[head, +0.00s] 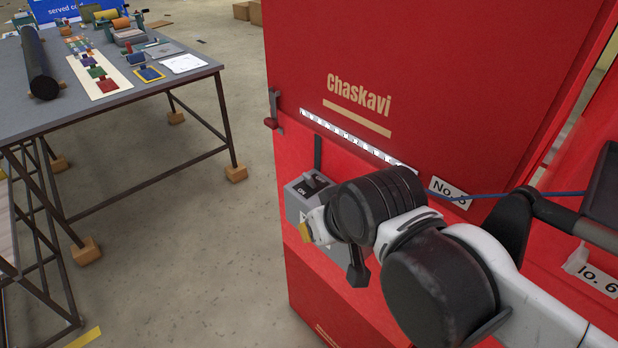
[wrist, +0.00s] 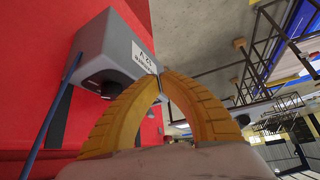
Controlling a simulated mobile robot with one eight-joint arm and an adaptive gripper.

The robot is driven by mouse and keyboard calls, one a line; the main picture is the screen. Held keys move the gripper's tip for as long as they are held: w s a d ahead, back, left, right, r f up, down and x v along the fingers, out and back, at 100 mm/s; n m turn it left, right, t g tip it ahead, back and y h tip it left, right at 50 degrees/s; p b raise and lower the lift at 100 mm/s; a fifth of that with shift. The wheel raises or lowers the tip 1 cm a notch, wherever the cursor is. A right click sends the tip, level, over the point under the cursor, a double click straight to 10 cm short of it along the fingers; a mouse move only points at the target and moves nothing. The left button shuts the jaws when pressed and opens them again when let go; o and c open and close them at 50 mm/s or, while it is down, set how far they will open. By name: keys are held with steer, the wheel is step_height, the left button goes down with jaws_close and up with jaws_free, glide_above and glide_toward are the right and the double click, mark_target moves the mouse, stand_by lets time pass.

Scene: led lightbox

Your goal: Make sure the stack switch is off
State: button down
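The grey switch box (head: 300,203) is mounted on the front of the red machine, with a dark lever (head: 316,182) on its upper part and an "ON" mark beside it. My arm hides the lower right of the box. In the wrist view the grey box (wrist: 118,45) carries a white label, too small to read surely, and a dark round knob (wrist: 104,86). My gripper (wrist: 159,78) has its yellow fingers curved together with the tips meeting and nothing seen between them. The tips appear close beside the box; contact cannot be told. In the head view one yellow finger shows low at the box.
The red machine (head: 345,60) marked "Chaskavi" rises behind the box. A blue cable (head: 525,194) runs along it at right. A grey table (head: 150,88) with rollers and printing blocks stands at left. Open floor (head: 190,250) lies between table and machine.

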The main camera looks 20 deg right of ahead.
stand_by(0.4)
steer(key=c, duration=1.6)
jaws_free()
steer(key=shift+r, duration=0.1)
steer(key=shift+o, duration=0.5)
steer(key=w+r+n+g+h+p, duration=0.1)
steer(key=w+r+g+p, duration=0.1)
steer(key=w+r+p, duration=0.3)
steer(key=shift+d+r+n+g+p, duration=0.3)
steer(key=shift+r+n+p, duration=0.15)
steer(key=shift+r, duration=0.2)
steer(key=n+g+h+p, duration=0.2)
steer(key=g+h+p, duration=0.1)
steer(key=p, duration=0.3)
glide_toward(307, 175)
steer(key=b+x, duration=0.2)
steer(key=x, duration=0.9)
steer(key=shift+w+f+b, duration=0.1)
steer(key=shift+b, duration=0.2)
jaws_close()
